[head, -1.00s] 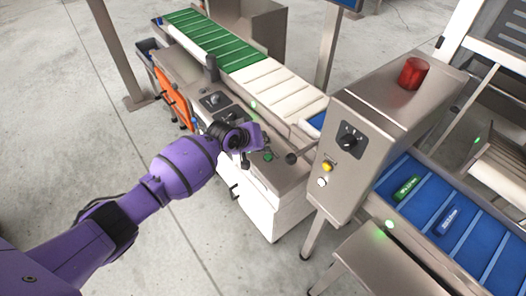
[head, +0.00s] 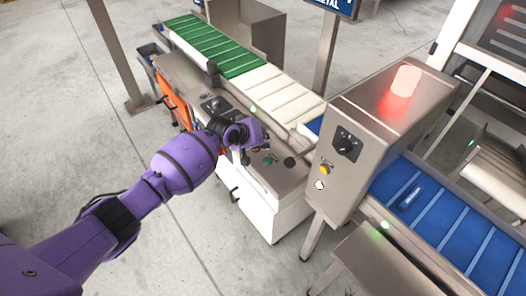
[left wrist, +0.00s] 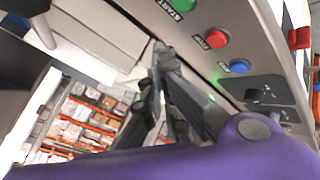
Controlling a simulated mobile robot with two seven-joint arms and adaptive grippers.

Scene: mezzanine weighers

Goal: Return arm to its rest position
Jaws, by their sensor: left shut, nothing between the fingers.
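My left arm (head: 185,163) is purple and reaches in from the left in the head view. Its gripper (head: 246,157) is over the steel control panel (head: 285,180) of the weigher, beside its buttons. In the left wrist view the black fingers (left wrist: 160,55) are together with nothing between them. They point toward the panel edge, near a green START button (left wrist: 180,4), a red button (left wrist: 216,38) and a blue button (left wrist: 239,66). I cannot tell whether they touch the panel. My right gripper is not in view.
A steel cabinet (head: 375,130) with a glowing beacon (head: 406,80) stands right of the gripper. A blue belt (head: 445,230) carries a blue packet (head: 410,197). A green and white conveyor (head: 225,55) runs behind. The floor (head: 75,130) at left is open.

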